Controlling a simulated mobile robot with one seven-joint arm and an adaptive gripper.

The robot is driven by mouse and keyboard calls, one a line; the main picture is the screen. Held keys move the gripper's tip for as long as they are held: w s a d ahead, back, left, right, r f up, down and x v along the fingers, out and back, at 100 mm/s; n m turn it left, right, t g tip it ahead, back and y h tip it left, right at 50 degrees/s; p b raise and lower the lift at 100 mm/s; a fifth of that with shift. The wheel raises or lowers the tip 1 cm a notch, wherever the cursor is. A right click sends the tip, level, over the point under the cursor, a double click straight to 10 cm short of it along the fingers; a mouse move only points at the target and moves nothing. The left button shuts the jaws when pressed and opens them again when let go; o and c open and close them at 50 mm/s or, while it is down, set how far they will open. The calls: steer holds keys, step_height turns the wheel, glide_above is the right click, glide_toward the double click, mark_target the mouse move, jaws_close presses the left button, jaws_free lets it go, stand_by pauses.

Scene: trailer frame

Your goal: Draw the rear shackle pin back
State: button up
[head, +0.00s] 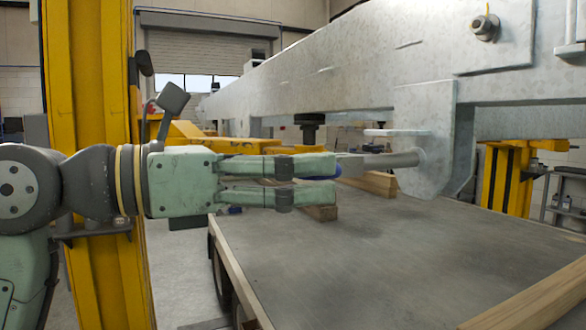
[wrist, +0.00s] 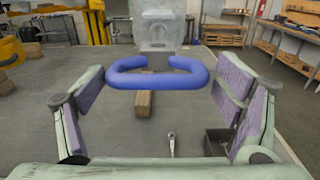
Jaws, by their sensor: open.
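The rear shackle pin (head: 390,160) is a grey round bar that sticks out leftward from a galvanised hanger plate (head: 437,150) under the trailer beam. At its outer end is a grey block (wrist: 157,56) with a blue loop handle (wrist: 158,80). In the wrist view the handle lies between my two spread fingers, near their tips, with a gap on each side. In the head view my gripper (head: 326,180) is open and level with the pin. Its fingers hide most of the handle there, and only a bit of blue shows by the fingertips.
A grey table top (head: 330,255) lies below the gripper and pin, with timber blocks (head: 375,183) on it. The galvanised trailer beam (head: 350,75) runs above. A yellow post (head: 95,100) stands behind my arm. An open box (wrist: 218,143) and a metal tool (wrist: 172,145) show below the fingers.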

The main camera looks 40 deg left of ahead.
steer(key=v, duration=1.2)
steer(key=shift+w+d, duration=0.1)
steer(key=shift+d, duration=0.05)
